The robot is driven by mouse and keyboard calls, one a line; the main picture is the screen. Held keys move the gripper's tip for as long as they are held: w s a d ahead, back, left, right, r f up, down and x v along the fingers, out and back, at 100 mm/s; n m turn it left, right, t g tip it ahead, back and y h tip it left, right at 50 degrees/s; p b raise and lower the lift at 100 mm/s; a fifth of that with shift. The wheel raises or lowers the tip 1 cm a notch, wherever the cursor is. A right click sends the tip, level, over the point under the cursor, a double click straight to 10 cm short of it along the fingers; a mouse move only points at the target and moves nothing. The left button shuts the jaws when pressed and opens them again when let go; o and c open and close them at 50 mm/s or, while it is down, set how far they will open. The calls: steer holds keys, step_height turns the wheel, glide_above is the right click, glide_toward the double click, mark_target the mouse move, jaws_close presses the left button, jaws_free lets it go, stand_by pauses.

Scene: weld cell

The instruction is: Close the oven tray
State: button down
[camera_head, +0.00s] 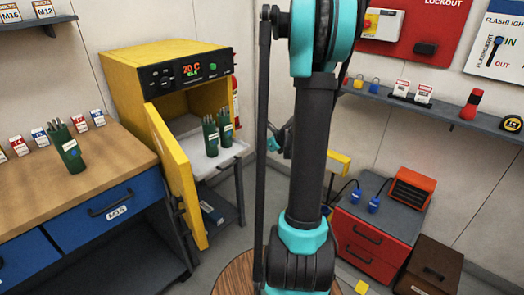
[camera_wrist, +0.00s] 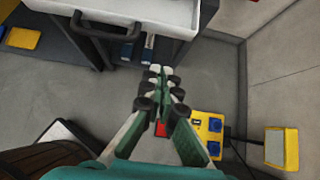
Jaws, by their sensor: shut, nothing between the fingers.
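The yellow oven (camera_head: 160,75) stands at the left in the head view, its door (camera_head: 175,165) swung open. The white tray (camera_head: 222,158) sticks out of the oven, with two green rod canisters (camera_head: 210,135) standing on it. In the wrist view the tray (camera_wrist: 165,14) is at the top, with its dark handle (camera_wrist: 105,36) on the front. My gripper (camera_wrist: 160,72) is shut and empty, below and to the right of the handle in that view, with no visible contact. In the head view my arm hides most of the gripper.
A workbench (camera_head: 85,175) with another green canister (camera_head: 68,150) stands left of the oven. A red drawer cabinet (camera_head: 375,225) is at the right, below a wall shelf (camera_head: 440,105). A yellow box with blue parts (camera_wrist: 208,132) shows in the wrist view. Grey floor lies beneath the gripper.

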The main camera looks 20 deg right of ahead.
steer(key=shift+w+a+f, duration=0.7)
steer(key=shift+w+f, duration=0.05)
steer(key=shift+w, duration=0.45)
steer(key=shift+w+a+f, duration=0.7)
steer(key=shift+w, duration=0.5)
steer(key=shift+w+a+f, duration=0.7)
steer(key=shift+w+f, duration=0.05)
steer(key=shift+w, duration=0.45)
steer(key=w+a, duration=0.4)
steer(key=w, duration=0.3)
steer(key=w+a, duration=0.4)
steer(key=w, duration=0.3)
steer(key=w+a, duration=0.4)
steer(key=w, duration=0.3)
steer(key=shift+w+a, duration=0.25)
steer(key=shift+w, duration=0.1)
steer(key=shift+w+a+r, duration=0.1)
steer(key=shift+w+a, duration=0.1)
steer(key=shift+w, duration=0.1)
steer(key=shift+w, duration=0.1)
